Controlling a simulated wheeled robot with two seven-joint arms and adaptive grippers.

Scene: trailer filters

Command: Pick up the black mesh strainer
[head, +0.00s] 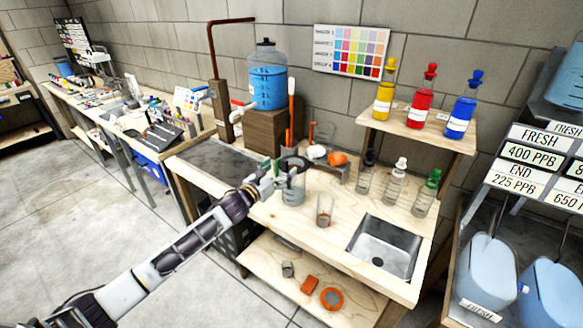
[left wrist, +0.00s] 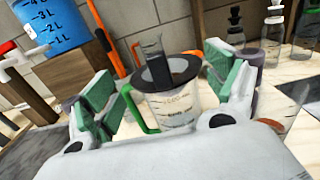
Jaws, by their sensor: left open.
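The black mesh strainer (left wrist: 183,66) appears as a dark ring on top of a clear measuring jug (left wrist: 172,108) with a green handle; its mesh cannot be made out. A dark upright piece stands at its middle. In the head view the strainer (head: 294,162) and jug (head: 294,192) are on the wooden workbench, partly behind my gripper. My left gripper (head: 277,180) is open, just left of the jug. In the left wrist view its green-padded fingers (left wrist: 165,92) are spread to both sides of the jug, which lies ahead between them. My right gripper is not in view.
A glass (head: 325,210) stands right of the jug, before the sink (head: 383,248). Dropper bottles (head: 395,182) stand at the right. A blue water jug (head: 267,80) sits on a wooden block behind. Orange-handled tools (head: 291,105) stand beside it.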

